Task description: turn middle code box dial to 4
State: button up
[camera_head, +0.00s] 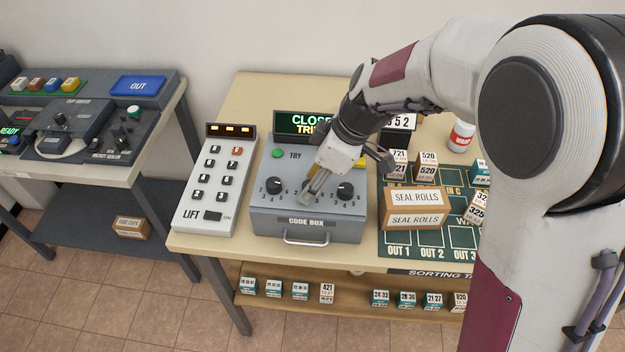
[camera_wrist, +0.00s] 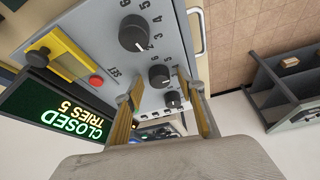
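The grey code box (camera_head: 268,222) stands on the table, with dark numbered dials on its sloped top. In the head view the left dial (camera_head: 273,185) and the right dial (camera_head: 345,191) show; my gripper (camera_head: 310,193) covers the middle one. In the wrist view the middle dial (camera_wrist: 160,76) lies between my gripper's fingertips (camera_wrist: 160,84), with apparent gaps on both sides. My gripper looks open; contact cannot be told. The middle dial's setting is too small to read surely. The display (camera_wrist: 58,108) reads CLOSED, TRIES 5.
A LIFT keypad (camera_head: 214,180) stands close left of the box. A SEAL ROLLS carton (camera_head: 414,208) and small numbered boxes stand right on the green sorting mat (camera_head: 458,240). A green button (camera_head: 278,153) is on the box, and a handle (camera_head: 306,240) at its front.

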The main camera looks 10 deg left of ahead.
jog(key=shift+r, duration=0.1)
jog(key=v, duration=0.7)
jog(key=shift+d+r+m, duration=0.1)
jog(key=shift+d+m, duration=0.05)
jog(key=shift+m, duration=0.15)
dwell(0.6)
jog(key=shift+s+d+f+m, duration=0.15)
jog(key=shift+m, duration=0.35)
jog(key=shift+s+d+f+m, duration=0.1)
jog(key=shift+d+f+m, duration=0.1)
jog(key=shift+m, duration=0.3)
jog(key=shift+s+d+f+m+h, duration=0.4)
jog(key=shift+s+d+f+m, duration=0.2)
jog(key=shift+s+m, duration=0.3)
jog(key=s+d+r+m+t+h, duration=0.1)
jog(key=s+d+r+m, duration=0.3)
jog(key=s+d, duration=0.4)
jog(key=s+d+r+m+t+h, duration=0.2)
jog(key=s+d+r+m+t, duration=0.1)
jog(key=s+d+m, duration=0.4)
jog(key=s+d, duration=0.2)
jog(key=s, duration=0.1)
jog(key=shift+s+d+r+m+t+h, duration=0.3)
jog(key=shift+r+t, duration=0.05)
jog(key=shift+t, duration=0.05)
